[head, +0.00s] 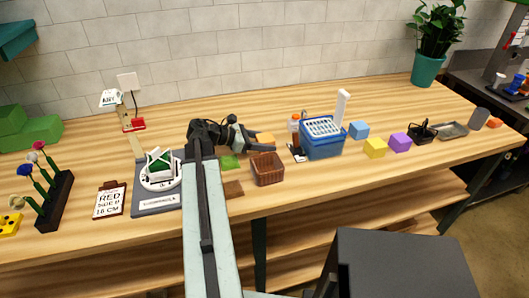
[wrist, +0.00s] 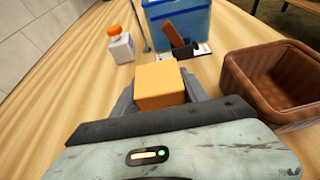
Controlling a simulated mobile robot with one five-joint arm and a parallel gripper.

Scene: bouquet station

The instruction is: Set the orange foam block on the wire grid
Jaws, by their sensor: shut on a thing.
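The orange foam block (wrist: 158,84) sits between the fingers of my gripper (wrist: 160,97) in the wrist view, and my gripper is shut on it. In the head view the block (head: 265,137) shows at the end of my gripper (head: 257,139), left of the blue box. A white wire grid (head: 323,127) lies across the top of the blue box (head: 325,148). The block is apart from the grid.
A brown wicker basket (head: 268,171) stands near the front, right of the block in the wrist view. A bottle with an orange cap (head: 295,124) stands left of the blue box. Blue (head: 358,130), yellow (head: 375,148) and purple (head: 400,142) cubes are to its right.

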